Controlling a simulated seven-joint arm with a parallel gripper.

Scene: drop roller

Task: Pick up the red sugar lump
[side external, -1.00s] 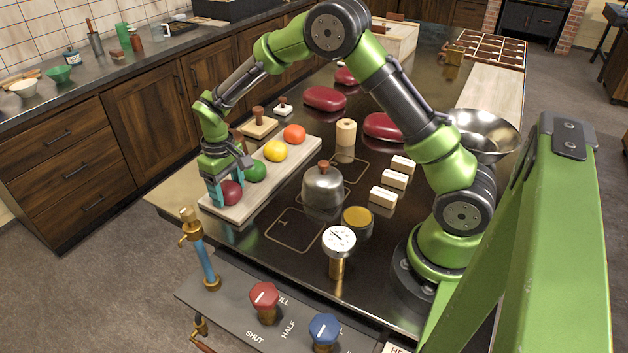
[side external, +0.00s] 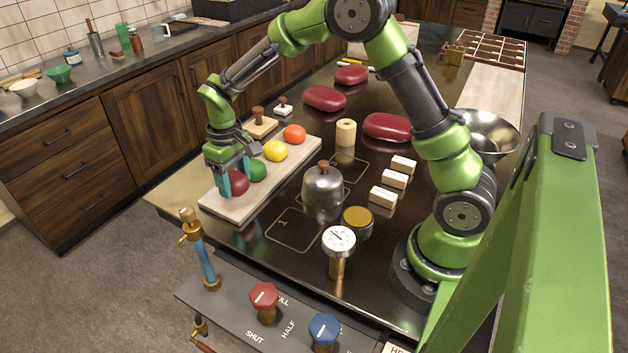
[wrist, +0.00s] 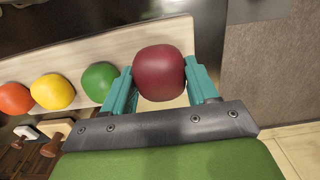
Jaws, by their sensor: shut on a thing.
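The dark red, rounded sugar lump (side external: 238,183) is between the teal fingers of my gripper (side external: 233,179), above the near end of the pale board (side external: 239,211). In the wrist view the lump (wrist: 159,72) sits between the two fingertips, with a finger against each side. My gripper is shut on it. The fingers hide part of the lump in the side view.
A green lump (side external: 257,169), a yellow lump (side external: 275,150) and an orange-red lump (side external: 294,134) stand in a row on the board. Wooden-handled stamps (side external: 261,124) lie beyond the board.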

